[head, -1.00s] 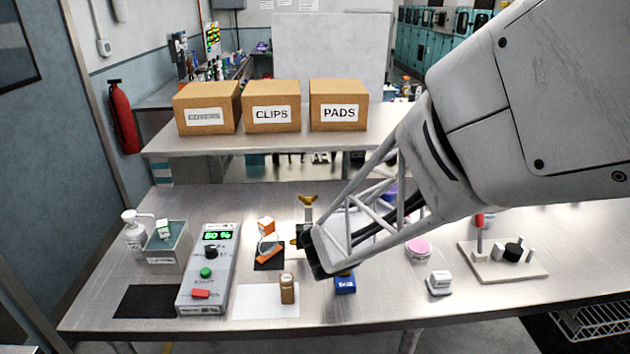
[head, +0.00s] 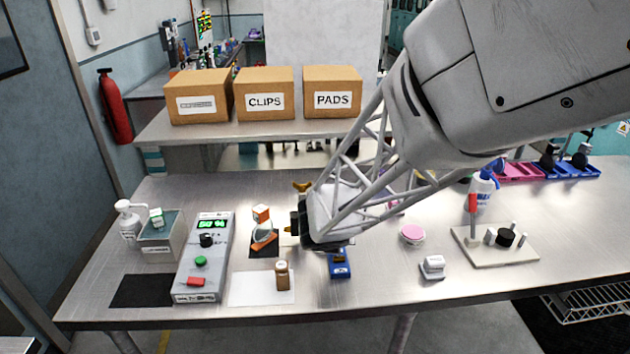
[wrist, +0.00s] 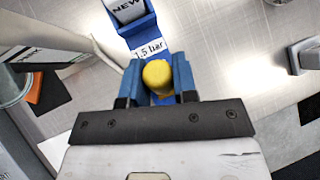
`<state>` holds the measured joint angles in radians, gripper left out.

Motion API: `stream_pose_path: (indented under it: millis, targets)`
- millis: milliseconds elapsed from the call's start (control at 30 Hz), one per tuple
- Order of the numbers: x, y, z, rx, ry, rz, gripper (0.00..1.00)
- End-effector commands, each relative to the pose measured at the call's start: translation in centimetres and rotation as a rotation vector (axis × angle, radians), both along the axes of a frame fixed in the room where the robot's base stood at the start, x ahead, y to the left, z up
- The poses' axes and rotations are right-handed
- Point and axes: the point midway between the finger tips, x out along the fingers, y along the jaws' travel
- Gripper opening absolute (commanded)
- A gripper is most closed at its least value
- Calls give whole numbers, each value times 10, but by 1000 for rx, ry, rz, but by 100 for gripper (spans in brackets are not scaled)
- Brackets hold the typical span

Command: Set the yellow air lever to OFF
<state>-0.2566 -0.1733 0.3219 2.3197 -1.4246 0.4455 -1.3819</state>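In the wrist view, a round yellow knob or lever end (wrist: 157,76) sits between the two fingers of my gripper (wrist: 157,84). The fingers are close along both its sides; I cannot tell whether they press on it. Beyond it, a blue body (wrist: 148,36) carries a "1.5 bar" label (wrist: 150,49) and a pale part marked "NEW" (wrist: 125,10). In the head view, my gripper (head: 297,232) hangs over the table, its fingertips mostly hidden.
Left of my gripper are an orange item (head: 264,237), a small brown bottle (head: 282,275) and a grey control box (head: 203,262). To the right are a pink-lidded jar (head: 412,234), a white box (head: 432,267) and a peg board (head: 495,243). Bare table lies between them.

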Motion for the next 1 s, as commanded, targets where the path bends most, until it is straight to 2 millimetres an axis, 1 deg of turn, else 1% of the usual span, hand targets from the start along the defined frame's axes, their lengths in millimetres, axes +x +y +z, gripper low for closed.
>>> stream_pose_path:
  millis: [33,133,167,467,633,767,1000]
  targets:
    - [0,0,0,0,0,0,34]
    - [0,0,0,0,0,0,49]
    - [0,0,0,0,0,0,52]
    - [0,0,0,0,0,0,52]
    - [-4,2,6,-1,-2,1,52]
    - [-11,6,14,0,-2,1,52]
    - [-30,14,37,2,-2,1,52]
